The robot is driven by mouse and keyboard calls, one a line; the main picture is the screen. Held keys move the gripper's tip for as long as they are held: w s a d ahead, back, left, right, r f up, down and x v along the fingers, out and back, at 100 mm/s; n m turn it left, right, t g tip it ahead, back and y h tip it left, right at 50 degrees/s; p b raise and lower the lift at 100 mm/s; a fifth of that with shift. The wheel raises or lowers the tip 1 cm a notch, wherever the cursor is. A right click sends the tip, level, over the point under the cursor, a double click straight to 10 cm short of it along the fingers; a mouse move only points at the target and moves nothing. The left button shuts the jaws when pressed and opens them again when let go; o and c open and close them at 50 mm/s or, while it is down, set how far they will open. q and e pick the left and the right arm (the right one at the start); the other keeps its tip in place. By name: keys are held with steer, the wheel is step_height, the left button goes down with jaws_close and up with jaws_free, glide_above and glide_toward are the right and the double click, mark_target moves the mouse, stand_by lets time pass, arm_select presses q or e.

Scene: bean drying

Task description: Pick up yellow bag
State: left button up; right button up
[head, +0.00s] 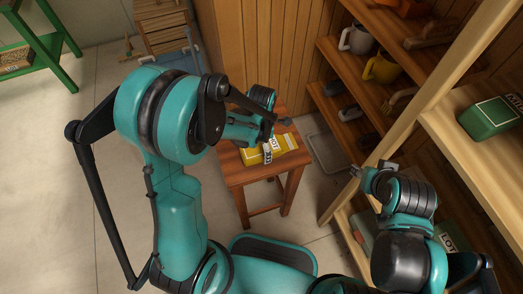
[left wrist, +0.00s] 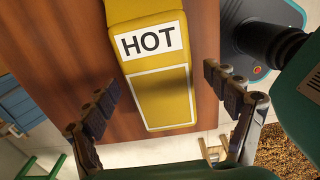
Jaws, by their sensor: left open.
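The yellow bag (head: 284,147) lies on a small wooden stool (head: 235,172) in the head view. It has a white label reading HOT, seen clearly in the left wrist view (left wrist: 165,98). My left gripper (head: 268,135) is over the stool at the bag, and its arm hides part of the bag. In the left wrist view my left gripper (left wrist: 168,100) is open, with one finger to each side of the bag and visible gaps between. My right gripper (head: 362,172) is at the right, near the shelf post, away from the bag; its jaws are too small to judge.
Wooden shelves (head: 372,78) at the right hold a grey watering can (head: 357,40), a yellow one (head: 381,69) and a green box (head: 492,117). A wooden cabinet wall (head: 262,45) stands behind the stool. A green rack (head: 45,50) is at the far left; floor between is clear.

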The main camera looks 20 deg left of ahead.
arm_select(q)
steer(key=c, duration=1.5)
steer(key=shift+o, duration=0.2)
steer(key=shift+r, duration=0.15)
step_height(320, 180, up, 5)
steer(key=shift+f+p, duration=0.2)
steer(key=shift+p, duration=1.05)
steer(key=s+d+r+p, duration=0.3)
steer(key=s+d+r, duration=0.3)
steer(key=d, duration=0.3)
steer(key=shift+s, duration=0.85)
steer(key=shift+a, duration=0.1)
